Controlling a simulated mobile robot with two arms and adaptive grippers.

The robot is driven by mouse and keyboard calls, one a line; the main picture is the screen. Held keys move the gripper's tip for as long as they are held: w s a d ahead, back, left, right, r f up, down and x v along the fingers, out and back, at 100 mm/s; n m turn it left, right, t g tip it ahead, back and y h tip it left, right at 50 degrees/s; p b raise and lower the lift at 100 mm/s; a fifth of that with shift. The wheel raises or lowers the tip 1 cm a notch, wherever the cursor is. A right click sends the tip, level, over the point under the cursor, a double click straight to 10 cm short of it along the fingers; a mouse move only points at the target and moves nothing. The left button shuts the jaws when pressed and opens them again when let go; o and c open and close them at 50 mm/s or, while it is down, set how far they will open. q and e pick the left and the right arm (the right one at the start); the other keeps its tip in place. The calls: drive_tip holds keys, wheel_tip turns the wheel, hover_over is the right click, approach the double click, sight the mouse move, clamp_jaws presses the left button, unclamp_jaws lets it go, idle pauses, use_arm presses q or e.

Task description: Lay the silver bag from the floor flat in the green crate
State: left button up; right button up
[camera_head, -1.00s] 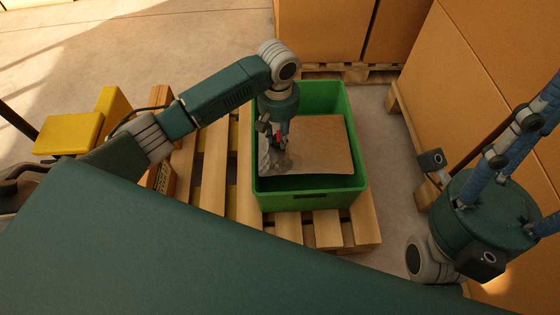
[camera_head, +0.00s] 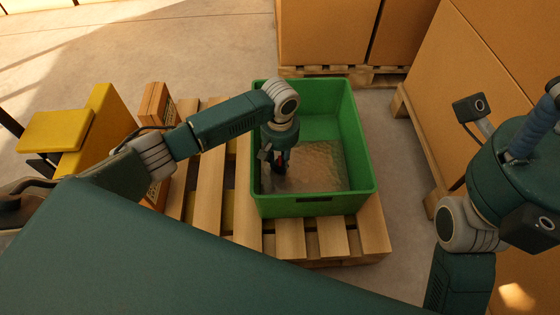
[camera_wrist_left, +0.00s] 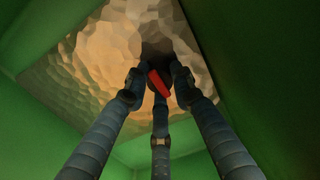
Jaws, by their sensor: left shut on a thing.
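The silver bag (camera_head: 318,165) is inside the green crate (camera_head: 318,207), low down between its walls, and looks brownish in the warm light. My left gripper (camera_head: 279,170) reaches down into the crate and is shut on the bag near its left side. In the left wrist view the bag's crinkled surface (camera_wrist_left: 110,62) spreads past the fingers, with green crate walls around it. A small red piece (camera_wrist_left: 159,83) shows between the fingertips (camera_wrist_left: 160,80). Whether the bag touches the crate floor cannot be told. My right gripper is not in view; only parts of my right arm show.
The crate stands on a wooden pallet (camera_head: 208,190). Large cardboard boxes (camera_head: 325,30) on pallets stand behind it, and more boxes (camera_head: 440,90) stand at the right. A yellow object (camera_head: 58,132) is at the left. Bare floor (camera_head: 200,50) lies behind the pallet.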

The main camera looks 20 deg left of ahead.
use_arm(q)
drive_tip(key=shift+f, duration=0.1)
drive_tip(key=o, duration=1)
drive_tip(key=shift+o, duration=0.2)
